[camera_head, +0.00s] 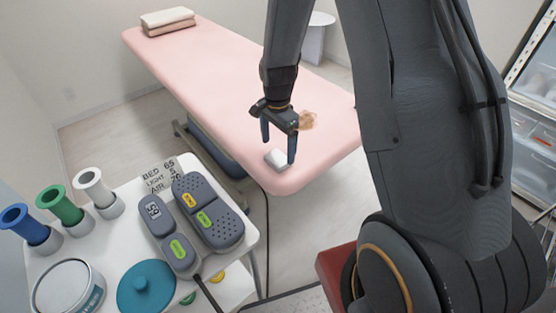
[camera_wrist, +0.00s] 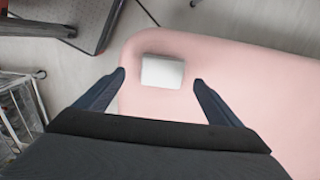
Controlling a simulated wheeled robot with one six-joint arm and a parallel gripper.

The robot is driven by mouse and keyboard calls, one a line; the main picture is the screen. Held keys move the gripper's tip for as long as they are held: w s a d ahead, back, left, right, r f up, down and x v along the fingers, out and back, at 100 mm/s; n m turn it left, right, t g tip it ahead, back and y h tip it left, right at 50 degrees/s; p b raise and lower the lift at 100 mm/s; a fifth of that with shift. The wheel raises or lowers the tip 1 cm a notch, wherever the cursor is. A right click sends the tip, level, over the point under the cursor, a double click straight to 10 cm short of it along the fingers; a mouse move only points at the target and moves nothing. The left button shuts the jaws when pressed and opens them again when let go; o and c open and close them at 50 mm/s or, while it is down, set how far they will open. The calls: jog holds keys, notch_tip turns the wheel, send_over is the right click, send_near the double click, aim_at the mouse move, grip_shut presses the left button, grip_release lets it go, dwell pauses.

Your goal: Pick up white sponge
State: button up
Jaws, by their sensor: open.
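The white sponge (camera_head: 277,158) lies on the near end of the pink treatment bed (camera_head: 225,85), close to its edge. In the wrist view the sponge (camera_wrist: 162,72) is a small white block on the pink surface (camera_wrist: 260,90), just beyond and between my two fingertips. My gripper (camera_head: 279,150) is above the bed end with its fingers pointing down, one on each side of the sponge in the head view. My gripper (camera_wrist: 160,78) is open and holds nothing. I cannot tell the exact height of the fingertips above the bed.
A white table (camera_head: 120,215) at the lower left holds grey controllers (camera_head: 208,212), a teal lid (camera_head: 147,288), a round container (camera_head: 68,288) and coloured rolls (camera_head: 60,205). Folded towels (camera_head: 167,20) lie at the bed's far end. A shelf with clear bins (camera_head: 535,130) stands at right.

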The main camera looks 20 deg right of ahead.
aim_at(278, 157)
jog(key=shift+w+d+f+p, duration=0.1)
jog(key=shift+w+f+p, duration=0.15)
jog(key=shift+f, duration=1)
jog(key=shift+w+f+p, duration=0.1)
jog(key=shift+f+p, duration=0.1)
jog(key=shift+f, duration=1)
jog(key=c, duration=1.2)
